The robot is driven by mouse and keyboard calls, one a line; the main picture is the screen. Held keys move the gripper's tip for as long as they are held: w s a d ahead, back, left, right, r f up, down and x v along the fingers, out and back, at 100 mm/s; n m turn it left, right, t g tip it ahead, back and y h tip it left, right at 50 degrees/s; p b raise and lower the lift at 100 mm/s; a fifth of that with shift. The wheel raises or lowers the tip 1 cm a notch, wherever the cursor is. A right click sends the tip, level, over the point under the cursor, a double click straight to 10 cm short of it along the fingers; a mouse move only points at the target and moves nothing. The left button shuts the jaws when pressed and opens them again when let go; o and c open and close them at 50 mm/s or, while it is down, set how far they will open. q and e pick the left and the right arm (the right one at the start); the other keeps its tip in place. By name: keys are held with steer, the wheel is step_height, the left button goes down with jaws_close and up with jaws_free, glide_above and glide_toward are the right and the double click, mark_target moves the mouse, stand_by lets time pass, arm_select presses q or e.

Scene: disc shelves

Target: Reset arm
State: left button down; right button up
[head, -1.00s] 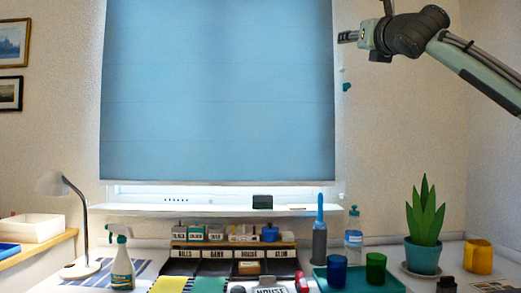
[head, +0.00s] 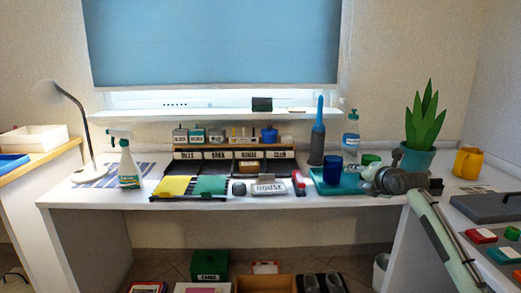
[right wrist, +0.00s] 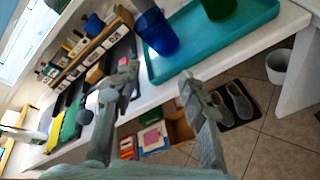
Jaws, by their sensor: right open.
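My right gripper (head: 371,172) is in front of the right part of the white desk, beside the teal tray, at the end of my pale green arm. In the right wrist view its two fingers (right wrist: 160,78) stand wide apart with nothing between them. That view looks down past the desk's front edge, with the teal tray (right wrist: 225,40) and blue cup (right wrist: 157,32) beyond the fingers. In the head view the wrist partly hides the tray's right end and the plant pot's front. My left gripper is not in view.
The desk (head: 330,207) bears a blue cup (head: 332,170), a green cup (head: 371,160), a plant (head: 425,118), a yellow mug (head: 467,163), a spray bottle (head: 128,168) and a lamp (head: 90,145). A side table stands at right. Boxes and shoes (head: 322,283) lie on the floor below.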

steer(key=s+d+f+m+g, duration=0.1)
steer(key=s+f, duration=0.1)
steer(key=f, duration=0.4)
steer(key=s+d+f+m+g, duration=0.1)
steer(key=s+d+f, duration=0.1)
steer(key=f, duration=0.4)
steer(key=s+d+m+h, duration=0.1)
steer(key=d+m+h, duration=0.65)
steer(key=m, duration=1.65)
steer(key=s+a+f+g+y, duration=0.25)
steer(key=s+f, duration=0.45)
steer(key=f, duration=0.5)
steer(key=s+a+f+g+y, duration=0.1)
steer(key=s+a+f+g, duration=0.15)
steer(key=s+f, duration=1)
steer(key=s+a+f+g, duration=0.1)
steer(key=s+f, duration=0.4)
steer(key=s, duration=0.5)
steer(key=s+a+f+g+y, duration=0.1)
steer(key=s+a+f, duration=0.2)
steer(key=s+f, duration=0.3)
steer(key=s+a+f+g, duration=0.2)
steer(key=s+f, duration=0.3)
steer(key=s, duration=0.9)
steer(key=shift+s+a+f+n, duration=0.2)
steer(key=shift+a+f+n, duration=0.1)
steer(key=shift+a+n, duration=0.1)
